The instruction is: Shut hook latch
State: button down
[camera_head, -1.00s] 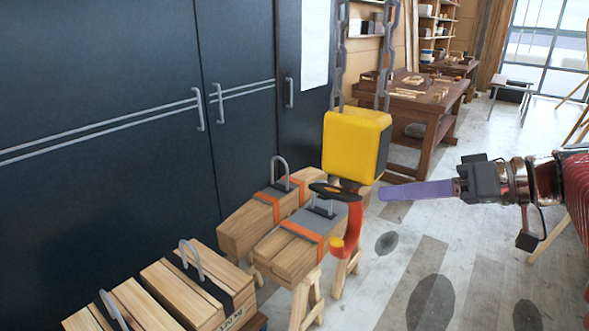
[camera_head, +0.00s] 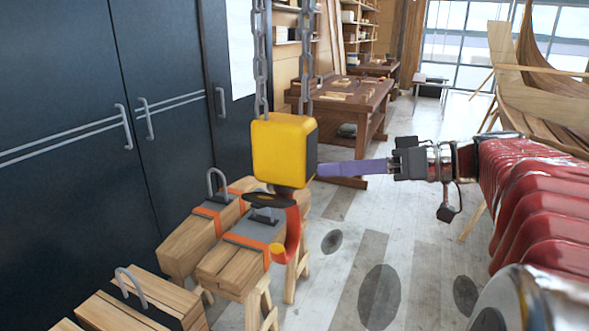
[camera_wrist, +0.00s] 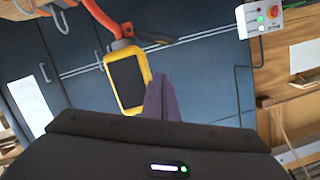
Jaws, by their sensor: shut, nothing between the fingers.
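A yellow hook block (camera_head: 281,152) hangs on chains, with an orange-red hook (camera_head: 294,225) below it. A black latch (camera_head: 270,199) juts out leftward from the top of the hook, with a gap between it and the hook's tip. In the wrist view the block (camera_wrist: 127,82) appears upside down, with the hook (camera_wrist: 97,15) above it and the latch (camera_wrist: 152,38) reaching right. My gripper (camera_head: 320,170) is shut and empty, its purple fingers level with the block's lower right side. The fingers also show in the wrist view (camera_wrist: 162,95), right of the block. I cannot tell whether they touch it.
Strapped timber bundles (camera_head: 225,262) with grey loops stand on trestles below the hook. Dark cabinets (camera_head: 75,120) line the left. A workbench (camera_head: 345,100) stands behind, and a wooden boat hull (camera_head: 545,90) at right. The floor between is clear.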

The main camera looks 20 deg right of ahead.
aim_at(298, 172)
jog(key=x, duration=0.7)
jog(key=shift+a, duration=0.1)
jog(key=f, duration=0.1)
jog(key=a+f, duration=0.1)
jog(key=shift+s+f, duration=0.25)
jog(key=shift+f, duration=0.1)
jog(key=shift+s+a+f, duration=0.15)
jog(key=shift+s+f, duration=0.05)
jog(key=shift+f, duration=0.35)
